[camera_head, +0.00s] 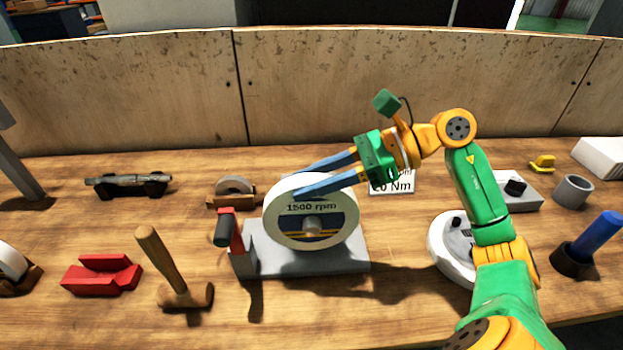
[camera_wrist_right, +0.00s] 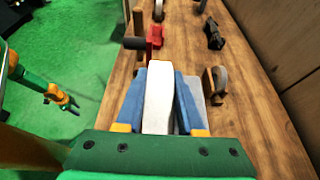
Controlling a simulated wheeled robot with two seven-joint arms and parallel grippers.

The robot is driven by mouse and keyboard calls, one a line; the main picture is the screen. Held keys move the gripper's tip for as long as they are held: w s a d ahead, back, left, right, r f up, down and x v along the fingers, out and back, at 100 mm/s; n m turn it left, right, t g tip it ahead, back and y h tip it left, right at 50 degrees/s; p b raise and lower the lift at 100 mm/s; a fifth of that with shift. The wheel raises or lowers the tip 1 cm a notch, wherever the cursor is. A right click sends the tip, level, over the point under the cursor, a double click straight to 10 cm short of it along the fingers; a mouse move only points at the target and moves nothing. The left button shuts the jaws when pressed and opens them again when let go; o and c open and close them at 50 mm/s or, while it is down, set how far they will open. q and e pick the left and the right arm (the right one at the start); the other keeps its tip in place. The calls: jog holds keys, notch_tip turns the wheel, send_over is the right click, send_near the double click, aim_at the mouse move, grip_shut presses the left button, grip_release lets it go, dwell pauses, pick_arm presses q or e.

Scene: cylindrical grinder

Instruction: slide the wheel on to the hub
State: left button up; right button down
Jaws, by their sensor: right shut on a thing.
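The wheel (camera_head: 283,190), a pale disc marked "1500 rpm", stands upright over the grey grinder base (camera_head: 300,262). My right gripper (camera_head: 330,178) is shut on its upper rim, with one blue finger on each face. In the right wrist view the wheel's pale edge (camera_wrist_right: 158,95) lies between the fingers. A light round hub end (camera_head: 312,226) shows at the wheel's centre, with dark and yellow parts around it. I cannot tell how deep the wheel sits on the hub. My left gripper (camera_wrist_right: 66,103) hangs over the green floor, too small to judge.
A red lever with a black grip (camera_head: 226,227) rises just left of the wheel. A mallet (camera_head: 172,275), a red block (camera_head: 102,274) and a small wheel in a wooden holder (camera_head: 232,190) stand farther left. A white round device (camera_head: 452,243) lies right, under my right arm.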

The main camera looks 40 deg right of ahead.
jog(key=shift+w+d+r+p, duration=0.15)
jog(key=shift+w+r+p, duration=0.05)
jog(key=shift+w+p, duration=0.1)
dwell(0.4)
jog(key=c, duration=0.7)
grip_release()
jog(key=shift+o, duration=1.3)
jog(key=shift+f, duration=0.1)
jog(key=shift+w, duration=0.1)
